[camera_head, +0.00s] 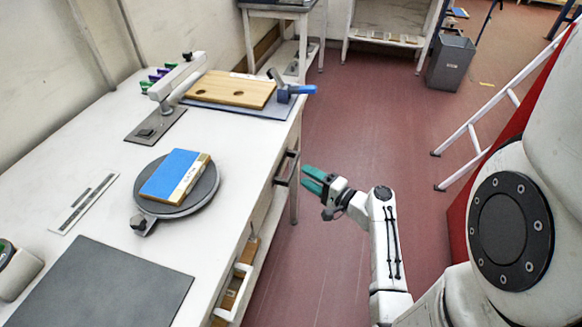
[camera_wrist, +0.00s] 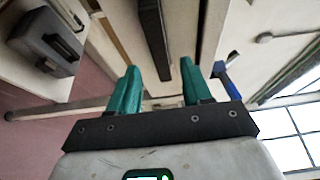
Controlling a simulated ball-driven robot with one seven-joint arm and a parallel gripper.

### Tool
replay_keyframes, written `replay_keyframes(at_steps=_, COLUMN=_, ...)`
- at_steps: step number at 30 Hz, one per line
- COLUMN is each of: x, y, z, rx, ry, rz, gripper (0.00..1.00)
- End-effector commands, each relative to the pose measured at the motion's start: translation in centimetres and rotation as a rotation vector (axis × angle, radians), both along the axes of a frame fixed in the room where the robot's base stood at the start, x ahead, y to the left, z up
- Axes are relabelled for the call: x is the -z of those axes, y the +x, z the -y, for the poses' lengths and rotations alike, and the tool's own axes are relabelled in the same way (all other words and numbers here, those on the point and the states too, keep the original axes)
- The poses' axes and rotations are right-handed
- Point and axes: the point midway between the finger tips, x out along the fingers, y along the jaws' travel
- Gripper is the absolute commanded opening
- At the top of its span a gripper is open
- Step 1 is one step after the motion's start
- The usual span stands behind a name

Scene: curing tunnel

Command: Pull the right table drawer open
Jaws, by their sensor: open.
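The white worktable (camera_head: 90,190) runs along the left of the head view. On its front edge, toward the far end, is a drawer front with a dark bar handle (camera_head: 287,168). This drawer looks shut. My gripper (camera_head: 313,180) has green fingers and is just to the right of the handle, apart from it. In the wrist view the open fingers (camera_wrist: 160,88) point toward the table front, and the dark handle (camera_wrist: 155,40) shows beyond and between them. Nothing is held.
A second, pale handle (camera_head: 233,292) is lower on the near table front. A blue-and-wood block (camera_head: 175,176) rests on a round turntable (camera_head: 207,192). A clamp with blue grip (camera_head: 290,90) overhangs the table edge. A white ladder (camera_head: 490,130) stands right.

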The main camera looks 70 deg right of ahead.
Motion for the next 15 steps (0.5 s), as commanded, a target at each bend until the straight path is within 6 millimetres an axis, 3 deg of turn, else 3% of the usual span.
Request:
replay_keyframes(at_steps=6, x=-0.1, y=3.7, z=1.2, rx=-0.003, ry=-0.002, rz=-0.002, gripper=0.49)
replay_keyframes(at_steps=15, x=0.0, y=6.2, z=2.0, rx=-0.002, ry=-0.001, rz=-0.003, gripper=0.49)
